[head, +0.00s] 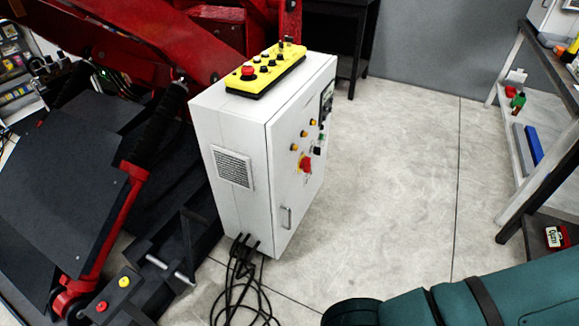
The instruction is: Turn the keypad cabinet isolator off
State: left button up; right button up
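The white cabinet (236,130) stands in the middle of the head view, its panelled door (290,195) turned to the right. A red rotary isolator handle on a yellow plate (306,164) sits on that door; I see it at a steep angle and cannot tell its setting. Several small yellow, green and black controls (313,122) sit around and above it. A dark panel (327,100) is near the door's top far edge; its details are too small to tell. A door handle (286,217) is lower down. Neither gripper shows in the view.
A yellow control box (265,70) with a red button lies on the cabinet. Black cables (240,280) trail below it. A red and black machine (110,160) fills the left. My teal arm (450,300) crosses the lower right. Shelving (530,120) stands right; floor between is clear.

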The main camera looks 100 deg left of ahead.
aim_at(306, 162)
jog(key=u, duration=3.15)
jog(key=i+l+u, duration=0.15)
jog(key=i+l, duration=0.2)
jog(key=l, duration=0.15)
jog(key=i+l, duration=0.2)
jog(key=l, duration=0.15)
jog(key=i+l, duration=0.2)
jog(key=l, duration=0.15)
jog(key=i+l, duration=0.2)
jog(key=l, duration=0.2)
jog(key=i+l+u, duration=0.1)
jog(key=l, duration=0.25)
jog(key=i, duration=0.05)
